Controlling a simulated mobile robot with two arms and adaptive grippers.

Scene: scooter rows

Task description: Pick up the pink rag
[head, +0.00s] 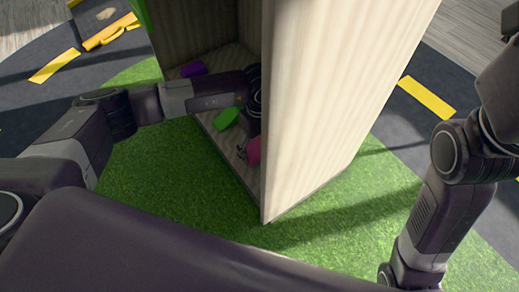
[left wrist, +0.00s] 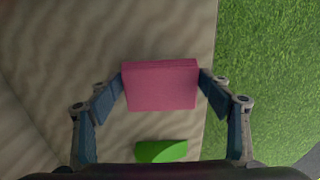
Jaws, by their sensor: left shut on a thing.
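The pink rag (left wrist: 160,84) is a block-like pink piece in the left wrist view. It sits between the two fingers of my left gripper (left wrist: 161,86), which are shut on it from both sides. In the head view the pink rag (head: 253,151) shows partly at the inner edge of the wooden cabinet, with my left gripper (head: 243,148) beside it, mostly hidden. My right arm shows at the right of the head view, but its gripper is out of the picture.
A green piece (head: 226,118) and a purple piece (head: 193,69) lie on the floor of the wooden cabinet (head: 335,90). The green piece (left wrist: 162,151) also shows in the left wrist view. The cabinet's tall side panel stands right of my left gripper. Green turf (head: 165,190) around it is clear.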

